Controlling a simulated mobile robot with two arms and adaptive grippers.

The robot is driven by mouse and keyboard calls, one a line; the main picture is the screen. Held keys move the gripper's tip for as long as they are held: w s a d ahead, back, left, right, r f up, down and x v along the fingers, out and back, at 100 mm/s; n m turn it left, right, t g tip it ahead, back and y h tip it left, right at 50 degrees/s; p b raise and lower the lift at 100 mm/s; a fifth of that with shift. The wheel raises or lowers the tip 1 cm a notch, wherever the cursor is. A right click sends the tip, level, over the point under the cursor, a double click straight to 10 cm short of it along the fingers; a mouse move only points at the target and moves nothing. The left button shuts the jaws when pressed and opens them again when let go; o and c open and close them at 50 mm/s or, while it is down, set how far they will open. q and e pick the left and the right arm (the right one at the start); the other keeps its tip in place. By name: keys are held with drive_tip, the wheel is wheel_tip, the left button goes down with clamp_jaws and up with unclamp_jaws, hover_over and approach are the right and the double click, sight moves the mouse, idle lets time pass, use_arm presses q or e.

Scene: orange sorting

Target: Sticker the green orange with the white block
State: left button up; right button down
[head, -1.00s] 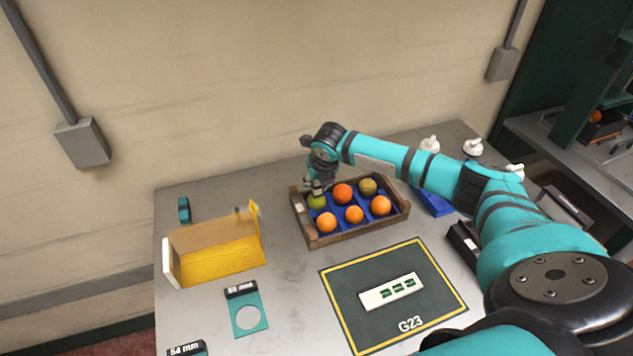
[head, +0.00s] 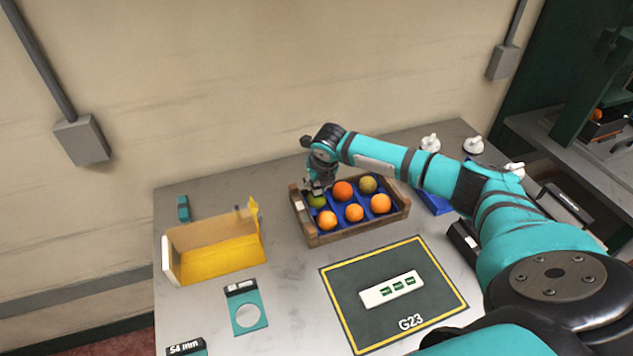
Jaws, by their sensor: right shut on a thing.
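The green orange (head: 316,201) sits in the back left pocket of a wooden crate (head: 345,236) with a blue insert. My right gripper (head: 315,189) is down at its upper left side and is shut on it. The fingers are small and partly hide the fruit. The white block (head: 378,296) lies flat on a dark green mat (head: 350,325) marked G23, with green stickers on its top. It is apart from the gripper. My left gripper is not in view.
Several other fruits, mostly orange (head: 354,213), fill the crate's pockets. A yellow bin (head: 215,262) stands left of the crate. A teal gauge plate (head: 247,311) with a round hole lies in front of it. White-topped bottles (head: 473,146) stand behind my right arm.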

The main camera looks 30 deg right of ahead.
drive_tip(key=shift+s+f+p, duration=0.1)
drive_tip(key=shift+f+p, duration=0.05)
drive_tip(key=shift+p, duration=0.15)
idle(1.2)
wheel_tip(320, 180, up, 2)
drive_tip(key=shift+r+p, duration=0.2)
drive_tip(key=shift+p, duration=1)
wheel_tip(320, 180, up, 3)
drive_tip(key=p, duration=0.2)
drive_tip(key=shift+p, duration=0.35)
drive_tip(key=shift+r, duration=0.9)
